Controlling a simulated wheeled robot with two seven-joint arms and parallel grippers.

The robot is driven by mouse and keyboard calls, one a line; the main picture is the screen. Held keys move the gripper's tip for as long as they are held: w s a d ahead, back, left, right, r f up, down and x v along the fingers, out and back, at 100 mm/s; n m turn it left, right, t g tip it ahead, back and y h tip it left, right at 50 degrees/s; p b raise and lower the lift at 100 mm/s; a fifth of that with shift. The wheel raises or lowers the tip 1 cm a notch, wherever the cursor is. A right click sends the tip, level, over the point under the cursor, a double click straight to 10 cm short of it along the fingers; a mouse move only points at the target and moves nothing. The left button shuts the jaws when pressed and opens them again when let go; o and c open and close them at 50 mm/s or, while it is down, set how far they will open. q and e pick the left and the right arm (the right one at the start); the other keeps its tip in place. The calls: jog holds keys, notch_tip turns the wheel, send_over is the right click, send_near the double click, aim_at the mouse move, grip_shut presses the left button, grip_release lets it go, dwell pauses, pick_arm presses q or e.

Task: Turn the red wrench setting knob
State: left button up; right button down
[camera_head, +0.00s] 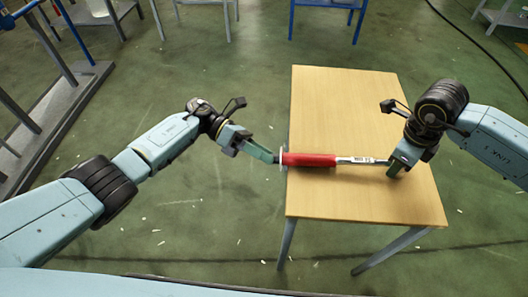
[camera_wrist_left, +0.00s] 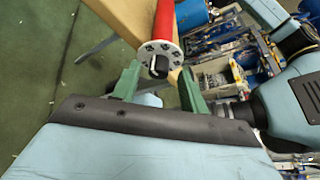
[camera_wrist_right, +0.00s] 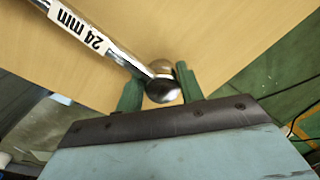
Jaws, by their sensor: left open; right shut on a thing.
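The red wrench (camera_head: 308,159) lies level across the wooden table, its red handle to the left and its metal shaft to the right. The shaft carries a "24 mm" label (camera_wrist_right: 80,29). My right gripper (camera_head: 391,170) is shut on the wrench's head end (camera_wrist_right: 163,84), at the right part of the table. My left gripper (camera_head: 276,158) is open at the handle's left end. In the left wrist view, the black setting knob (camera_wrist_left: 160,66) sits on the pale end disc (camera_wrist_left: 153,52), between or just beyond the left fingertips. Whether the fingers touch it cannot be told.
The wooden table (camera_head: 345,95) has bare room behind and in front of the wrench. The handle end reaches the table's left edge. A blue and grey frame (camera_head: 60,110) stands on the green floor at the left.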

pick_arm(q)
jog(key=v, duration=1.2)
dwell(0.4)
pick_arm(e)
jog(key=c, duration=0.8)
grip_release()
jog(key=r, duration=0.8)
jog(key=s+r, duration=0.1)
jog(key=r, duration=0.3)
jog(key=shift+a, duration=0.35)
